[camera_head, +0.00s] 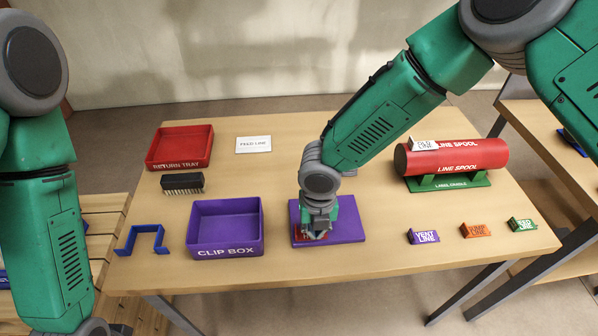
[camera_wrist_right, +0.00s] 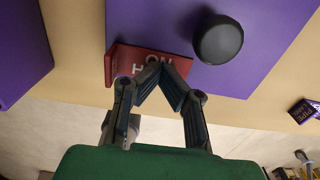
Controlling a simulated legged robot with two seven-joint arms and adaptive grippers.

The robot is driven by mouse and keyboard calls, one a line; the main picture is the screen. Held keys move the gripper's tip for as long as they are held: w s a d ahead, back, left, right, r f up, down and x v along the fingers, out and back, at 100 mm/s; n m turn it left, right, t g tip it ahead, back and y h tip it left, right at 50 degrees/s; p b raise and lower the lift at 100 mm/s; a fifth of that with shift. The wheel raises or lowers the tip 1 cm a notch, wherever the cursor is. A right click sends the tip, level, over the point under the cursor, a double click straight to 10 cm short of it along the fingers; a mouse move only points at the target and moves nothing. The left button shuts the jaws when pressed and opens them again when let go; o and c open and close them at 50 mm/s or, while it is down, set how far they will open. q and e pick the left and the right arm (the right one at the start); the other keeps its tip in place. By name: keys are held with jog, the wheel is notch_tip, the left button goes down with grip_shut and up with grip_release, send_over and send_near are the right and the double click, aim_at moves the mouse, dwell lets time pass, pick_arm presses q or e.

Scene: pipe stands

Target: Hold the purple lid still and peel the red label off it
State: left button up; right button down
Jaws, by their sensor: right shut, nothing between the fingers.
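The purple lid (camera_head: 350,222) lies flat on the table right of the clip box, and it fills the top of the right wrist view (camera_wrist_right: 150,25). The red label (camera_head: 303,234) lies at the lid's near left part, partly hidden by my right gripper. In the right wrist view the red label (camera_wrist_right: 122,62) has white letters, and its left end looks turned up. My right gripper (camera_wrist_right: 162,68) is shut with its fingertips together at the label's near edge, nothing between them. In the head view my right gripper (camera_head: 317,236) points down over the lid. My left gripper is out of view.
A black round knob (camera_wrist_right: 218,40) stands on the lid. The purple clip box (camera_head: 225,228), blue bracket (camera_head: 142,240), black brush (camera_head: 182,182) and red return tray (camera_head: 180,147) are left.

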jog(key=shift+r+p, duration=2.2)
jog(key=shift+r, duration=0.35)
